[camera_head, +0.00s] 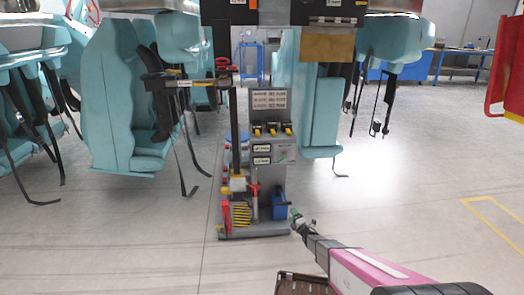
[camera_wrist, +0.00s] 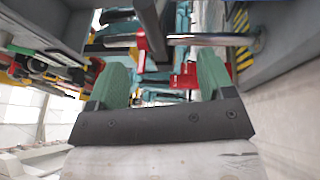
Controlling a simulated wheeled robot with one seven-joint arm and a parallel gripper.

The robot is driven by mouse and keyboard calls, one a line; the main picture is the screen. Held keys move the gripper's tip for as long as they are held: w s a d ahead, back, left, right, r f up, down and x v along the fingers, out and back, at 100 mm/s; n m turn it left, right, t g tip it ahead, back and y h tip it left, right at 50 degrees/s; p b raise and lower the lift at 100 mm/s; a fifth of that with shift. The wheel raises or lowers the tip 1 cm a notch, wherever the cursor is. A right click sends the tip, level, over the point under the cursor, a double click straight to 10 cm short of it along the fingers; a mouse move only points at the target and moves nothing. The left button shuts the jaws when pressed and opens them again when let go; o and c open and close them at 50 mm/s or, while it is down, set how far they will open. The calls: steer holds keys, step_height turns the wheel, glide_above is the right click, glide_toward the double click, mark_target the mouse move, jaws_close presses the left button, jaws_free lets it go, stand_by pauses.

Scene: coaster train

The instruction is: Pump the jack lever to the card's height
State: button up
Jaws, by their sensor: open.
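A grey jack cart (camera_head: 270,228) stands on the floor in the middle of the head view. A red-collared part with an upright rod (camera_head: 253,192), possibly the jack lever, rises from its base. A printed board (camera_head: 269,101) tops its panel; its text is too small to read, and I cannot tell if it is the card. My gripper (camera_head: 297,221) is at the cart's lower right, beside a blue box (camera_head: 279,206). In the wrist view, my gripper (camera_wrist: 164,72) is open, its green fingers apart and holding nothing. A silver rod (camera_wrist: 205,40) with red fittings (camera_wrist: 185,77) lies beyond them.
Teal coaster seats (camera_head: 112,110) with hanging straps flank the cart on the left, and another seat (camera_head: 320,120) hangs behind it on the right. A red frame (camera_head: 508,75) is at far right. The floor (camera_head: 420,190) right of the cart is clear.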

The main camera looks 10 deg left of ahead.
steer(key=shift+c, duration=1.4)
steer(key=s+d+r+m+g+h, duration=0.3)
steer(key=d+r+m+h, duration=0.8)
steer(key=d+r+m, duration=0.25)
steer(key=s+d+r+m+g+h, duration=0.1)
steer(key=s+d+r+m+g, duration=0.25)
steer(key=s, duration=0.35)
steer(key=s+d+r+m+g, duration=0.2)
steer(key=s+r+m, duration=0.15)
steer(key=s, duration=0.25)
steer(key=s+d+r+m+g+h, duration=0.1)
steer(key=s+d+r+m+g, duration=0.25)
steer(key=s, duration=0.35)
steer(key=w+a+f+n+t, duration=0.3)
steer(key=w+f+n+t, duration=0.3)
steer(key=w, duration=0.6)
steer(key=n+t+y, duration=0.6)
steer(key=n+y, duration=0.7)
steer(key=n, duration=0.5)
glide_toward(284, 202)
steer(key=x, duration=0.3)
steer(key=f+x, duration=0.1)
steer(key=x, duration=0.6)
steer(key=shift+w+f, duration=0.15)
steer(key=shift+w, duration=0.05)
jaws_close()
